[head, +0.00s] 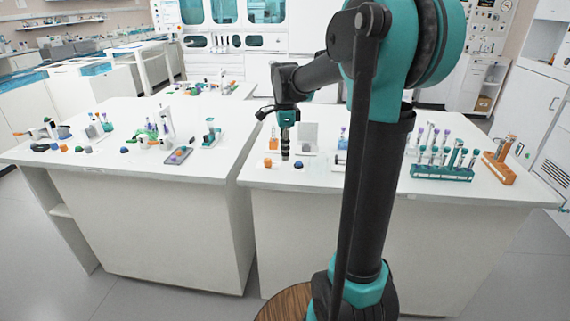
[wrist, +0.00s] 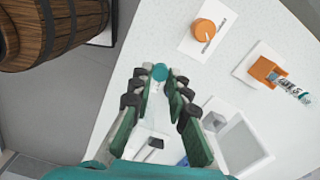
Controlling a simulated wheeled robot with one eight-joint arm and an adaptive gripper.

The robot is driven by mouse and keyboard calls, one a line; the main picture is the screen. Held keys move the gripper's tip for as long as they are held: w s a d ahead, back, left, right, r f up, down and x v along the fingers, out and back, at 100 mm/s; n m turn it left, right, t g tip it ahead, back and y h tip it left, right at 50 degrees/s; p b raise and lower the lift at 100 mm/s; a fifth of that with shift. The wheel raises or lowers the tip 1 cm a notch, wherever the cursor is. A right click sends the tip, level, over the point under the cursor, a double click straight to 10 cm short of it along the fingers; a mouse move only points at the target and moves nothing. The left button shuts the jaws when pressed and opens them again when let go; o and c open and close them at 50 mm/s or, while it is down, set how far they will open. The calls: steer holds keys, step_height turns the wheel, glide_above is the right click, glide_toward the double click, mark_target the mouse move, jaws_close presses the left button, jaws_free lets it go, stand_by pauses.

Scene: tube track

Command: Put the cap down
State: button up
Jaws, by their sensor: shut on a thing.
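My gripper (head: 285,152) points straight down over the front left part of the right-hand table. In the wrist view my gripper (wrist: 160,84) is shut on a small teal cap (wrist: 159,71) between its green-padded fingertips. The cap cannot be made out in the head view. Whether its underside touches the table cannot be told. The white table top (wrist: 140,118) lies beneath it.
A round orange piece (wrist: 209,34) sits on a white card, near an orange holder (wrist: 266,71) with a tube. A whitish tray (wrist: 240,145) lies right of the fingers. Teal (head: 442,172) and orange (head: 498,170) racks stand right. A wooden barrel (wrist: 50,30) is beyond the table edge.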

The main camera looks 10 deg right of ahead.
steer(key=shift+f, duration=2.4)
steer(key=shift+f, duration=0.1)
steer(key=o, duration=0.8)
steer(key=shift+c, duration=0.2)
step_height(320, 180, up, 12)
steer(key=shift+r, duration=0.1)
steer(key=s+d+f+n+t, duration=0.2)
steer(key=s+f+n, duration=0.7)
steer(key=s+f, duration=0.2)
steer(key=s+d+f+n+t, duration=0.1)
steer(key=s+f+n+t, duration=0.1)
steer(key=s+f+n, duration=0.7)
step_height(320, 180, down, 3)
steer(key=shift+s+d+f+n, duration=0.15)
steer(key=shift+s+d+n, duration=0.2)
steer(key=shift+s, duration=0.65)
